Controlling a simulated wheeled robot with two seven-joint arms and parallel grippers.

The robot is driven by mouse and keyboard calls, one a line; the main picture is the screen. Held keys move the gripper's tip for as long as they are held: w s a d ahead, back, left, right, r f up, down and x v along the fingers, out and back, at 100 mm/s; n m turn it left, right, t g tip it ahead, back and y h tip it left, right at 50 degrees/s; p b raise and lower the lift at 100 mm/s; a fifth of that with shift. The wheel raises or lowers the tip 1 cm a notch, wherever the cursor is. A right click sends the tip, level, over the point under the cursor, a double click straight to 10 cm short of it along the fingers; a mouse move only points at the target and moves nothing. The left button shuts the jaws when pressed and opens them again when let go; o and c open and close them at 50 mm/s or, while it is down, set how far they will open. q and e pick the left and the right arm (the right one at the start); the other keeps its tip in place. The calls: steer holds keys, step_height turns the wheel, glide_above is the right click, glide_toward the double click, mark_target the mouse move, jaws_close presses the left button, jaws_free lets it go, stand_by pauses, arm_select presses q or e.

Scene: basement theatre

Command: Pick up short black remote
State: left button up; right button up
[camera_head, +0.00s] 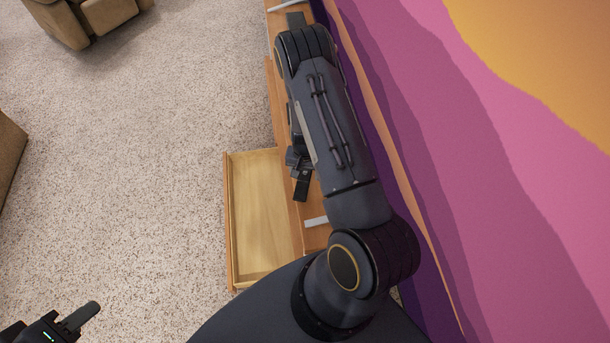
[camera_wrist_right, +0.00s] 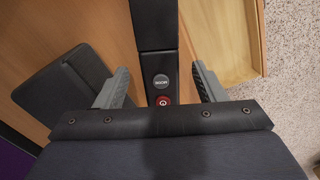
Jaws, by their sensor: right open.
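The short black remote (camera_wrist_right: 155,30) lies on the wooden cabinet top, with a grey button and a red power button (camera_wrist_right: 163,100) showing in the right wrist view. Its end also shows beside my arm in the head view (camera_head: 301,189). My right gripper (camera_wrist_right: 163,84) is open, with one grey finger on each side of the remote and a gap to each. In the head view this gripper (camera_head: 298,158) is partly hidden by my right arm. The remote's lower part is hidden by the gripper body. My left gripper (camera_head: 78,319) is at the lower left, over the carpet, only partly in view.
A dark flat object (camera_wrist_right: 65,95) lies on the cabinet (camera_wrist_right: 30,40), left of the remote in the wrist view. An open, empty-looking drawer (camera_head: 258,215) sticks out from the cabinet. The painted wall (camera_head: 440,150) runs close along the right.

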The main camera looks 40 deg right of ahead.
steer(key=shift+f, duration=0.45)
steer(key=shift+c, duration=0.2)
steer(key=c, duration=1.1)
steer(key=shift+o, duration=0.2)
steer(key=shift+r, duration=0.15)
